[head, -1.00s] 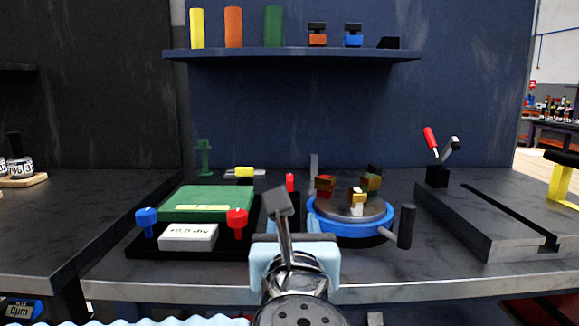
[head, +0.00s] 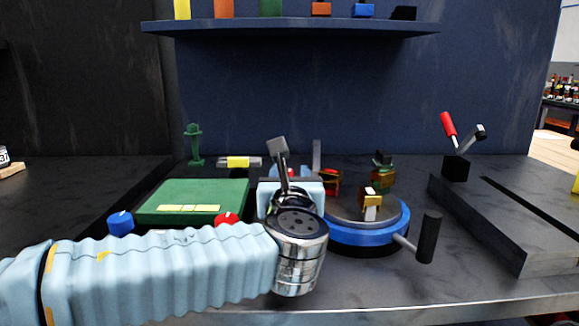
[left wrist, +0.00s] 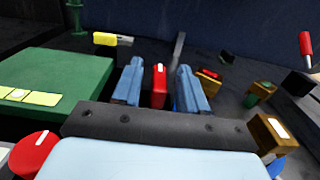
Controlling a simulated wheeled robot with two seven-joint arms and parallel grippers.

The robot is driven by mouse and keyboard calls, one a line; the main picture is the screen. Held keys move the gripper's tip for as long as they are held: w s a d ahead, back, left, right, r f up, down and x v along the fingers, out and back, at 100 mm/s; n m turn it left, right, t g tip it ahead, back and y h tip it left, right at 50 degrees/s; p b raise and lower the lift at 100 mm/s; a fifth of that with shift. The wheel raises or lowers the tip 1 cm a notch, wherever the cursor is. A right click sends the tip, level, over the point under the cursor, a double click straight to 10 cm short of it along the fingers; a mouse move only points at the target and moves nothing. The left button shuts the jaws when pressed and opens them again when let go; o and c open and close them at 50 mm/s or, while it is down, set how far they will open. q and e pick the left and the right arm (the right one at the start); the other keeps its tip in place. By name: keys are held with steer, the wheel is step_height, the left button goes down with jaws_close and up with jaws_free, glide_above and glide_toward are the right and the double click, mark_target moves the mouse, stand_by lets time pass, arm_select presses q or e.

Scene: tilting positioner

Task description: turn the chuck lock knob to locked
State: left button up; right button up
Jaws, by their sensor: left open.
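A small red knob (left wrist: 159,85) with a white mark on its top shows in the left wrist view, between my left gripper's two fingers. It looks like the chuck lock knob. In the head view only a bit of red (head: 292,172) shows above my left gripper (head: 291,184). The left gripper (left wrist: 160,68) is open, its blue-grey fingers on either side of the knob. I cannot tell whether they touch it. The round blue-rimmed chuck table (head: 370,233) stands just right of the gripper, with several brass-coloured jaws on it. My right gripper is not in view.
A green plate (head: 190,200) with blue (head: 121,222) and red (head: 227,219) knobs lies left. A black crank handle (head: 429,237) sticks out at the chuck table's right. A grey slotted block (head: 490,215) and red-handled lever (head: 448,124) stand further right. A shelf (head: 290,28) hangs above.

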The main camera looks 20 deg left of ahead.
mark_target(290, 170)
arm_select(q)
steer(key=shift+x, duration=1.6)
steer(key=shift+c, duration=0.4)
jaws_close()
